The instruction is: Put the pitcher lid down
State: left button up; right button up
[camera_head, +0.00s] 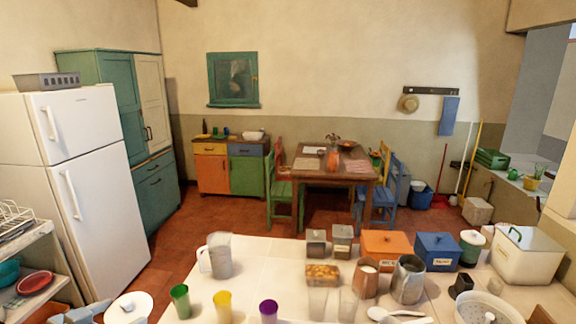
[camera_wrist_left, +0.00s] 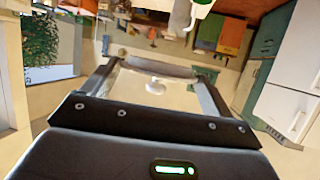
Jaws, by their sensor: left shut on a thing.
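The pitcher lid (camera_head: 138,302) is a white round disc with a small knob, at the bottom left of the head view. My left gripper (camera_head: 92,314) is at its left side, partly cut off by the frame edge, and is shut on it. In the left wrist view a pale surface with a white knob (camera_wrist_left: 156,87) shows between the fingers (camera_wrist_left: 155,80). The grey, see-through pitcher (camera_head: 219,257) stands upright on the white table, to the right of the lid and farther back. My right gripper is not in view.
Green, yellow and purple cups (camera_head: 224,306) stand along the near side of the white table (camera_head: 270,258). Canisters, a metal jug (camera_head: 408,280) and boxes crowd its right half. Bare tabletop shows around the pitcher. A fridge (camera_head: 85,180) and a dish shelf are at left.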

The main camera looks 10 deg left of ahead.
pick_arm(q)
jog(key=d+f+m+g+h+b, duration=0.2)
jog(key=d+f+m+h+b, duration=0.45)
jog(key=d+f, duration=0.75)
jog(key=w+d+f+m+g+h+b, duration=0.3)
jog(key=w+d+b, duration=0.4)
jog(key=d+b, duration=0.1)
jog(key=shift+f, duration=0.15)
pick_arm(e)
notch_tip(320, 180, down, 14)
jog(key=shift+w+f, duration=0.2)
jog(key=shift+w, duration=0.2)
pick_arm(q)
jog(key=shift+g, duration=0.3)
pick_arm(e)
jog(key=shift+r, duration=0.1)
